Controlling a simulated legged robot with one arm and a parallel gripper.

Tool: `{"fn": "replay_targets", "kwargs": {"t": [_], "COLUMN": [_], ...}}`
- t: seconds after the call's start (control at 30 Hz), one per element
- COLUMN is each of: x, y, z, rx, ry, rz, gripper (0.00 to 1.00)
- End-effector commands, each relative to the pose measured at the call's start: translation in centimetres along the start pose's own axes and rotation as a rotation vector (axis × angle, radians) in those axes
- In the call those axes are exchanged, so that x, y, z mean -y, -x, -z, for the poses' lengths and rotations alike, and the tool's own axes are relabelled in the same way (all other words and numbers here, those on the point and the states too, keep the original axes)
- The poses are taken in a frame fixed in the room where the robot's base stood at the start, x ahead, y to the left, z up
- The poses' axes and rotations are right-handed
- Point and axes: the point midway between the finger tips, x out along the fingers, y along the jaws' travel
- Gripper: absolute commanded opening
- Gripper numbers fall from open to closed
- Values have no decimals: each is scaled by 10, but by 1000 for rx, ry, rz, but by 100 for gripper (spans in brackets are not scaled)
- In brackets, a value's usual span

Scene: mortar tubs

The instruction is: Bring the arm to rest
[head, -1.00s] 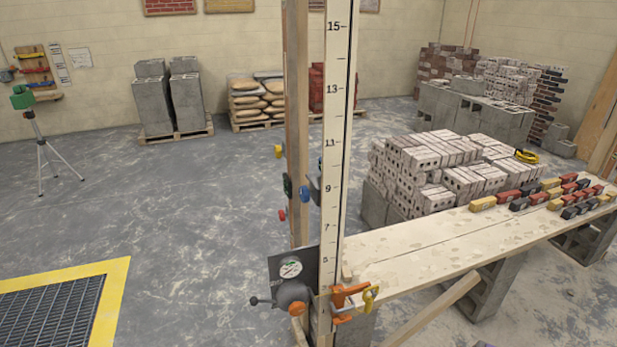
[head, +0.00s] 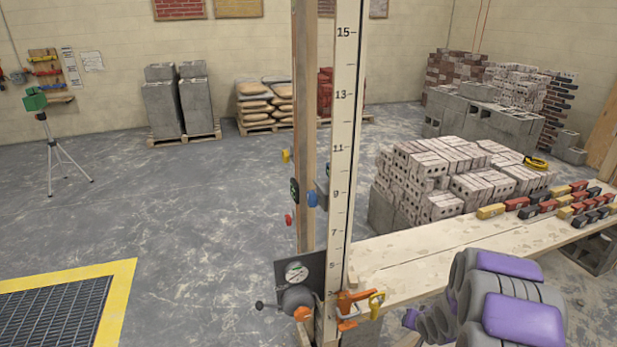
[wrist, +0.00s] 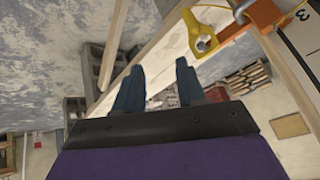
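My gripper (wrist: 158,72) shows in the wrist view with its two blue-grey fingers spread apart. I see nothing between them. In the head view, my grey and purple arm (head: 510,305) is at the lower right, in front of the plank bench. The fingers cannot be made out clearly there. The wrist view is tilted, with the orange clamp (wrist: 262,15) and its yellow handle (wrist: 203,38) beyond the fingers at the upper right.
The plank bench (head: 430,258) carries several coloured blocks (head: 545,205). Stacked bricks (head: 440,175) stand behind it. Open floor (head: 180,220) lies to the left.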

Motion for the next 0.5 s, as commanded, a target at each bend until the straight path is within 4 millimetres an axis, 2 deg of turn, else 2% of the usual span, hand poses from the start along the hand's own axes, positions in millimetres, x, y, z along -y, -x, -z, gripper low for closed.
{"fn": "replay_targets", "kwargs": {"t": [0.03,0.17,0.37,0.5], "x": [4,8,18,26], "y": [17,58,125,174], "z": [6,9,-3,-19], "rx": [9,55,149,223], "ry": [24,72,130,165], "rz": [-28,-105,-198,-242], "gripper": [39,39,39,39]}}
